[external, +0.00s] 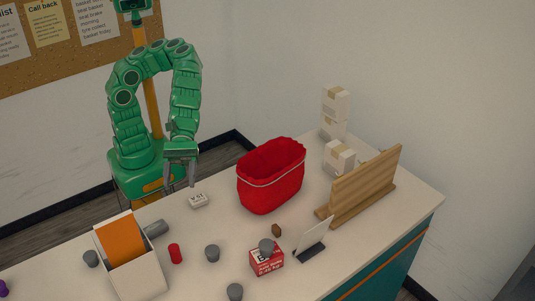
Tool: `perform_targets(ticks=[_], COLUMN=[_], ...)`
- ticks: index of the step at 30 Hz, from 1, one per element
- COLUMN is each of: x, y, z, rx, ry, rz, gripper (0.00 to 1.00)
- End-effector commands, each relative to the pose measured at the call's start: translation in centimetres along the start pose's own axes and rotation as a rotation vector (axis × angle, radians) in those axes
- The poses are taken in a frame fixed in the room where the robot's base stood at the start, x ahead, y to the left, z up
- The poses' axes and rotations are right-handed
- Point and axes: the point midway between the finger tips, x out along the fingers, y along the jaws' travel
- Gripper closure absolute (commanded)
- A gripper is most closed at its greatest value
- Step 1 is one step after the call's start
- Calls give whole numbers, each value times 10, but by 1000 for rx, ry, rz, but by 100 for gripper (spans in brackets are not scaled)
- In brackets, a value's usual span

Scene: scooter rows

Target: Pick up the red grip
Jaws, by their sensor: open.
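The red grip (175,253) is a small red cylinder that appears to stand upright on the white counter, just right of the white box with the orange panel.
Several grey cylinders (212,253) stand around the grip, and one lies beside the white box (150,273).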

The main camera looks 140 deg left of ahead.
Motion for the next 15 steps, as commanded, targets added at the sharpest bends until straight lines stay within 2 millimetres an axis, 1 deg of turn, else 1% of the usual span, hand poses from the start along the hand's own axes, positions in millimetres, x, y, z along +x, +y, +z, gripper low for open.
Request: perform_targets(ticks=[1,6,15], x=[1,3,13], y=[-13,-54,-48], z=[0,-3,-29], rx=[9,42,38], ry=[6,32,33], rz=[-24,-102,-94], gripper=[37,37,37])
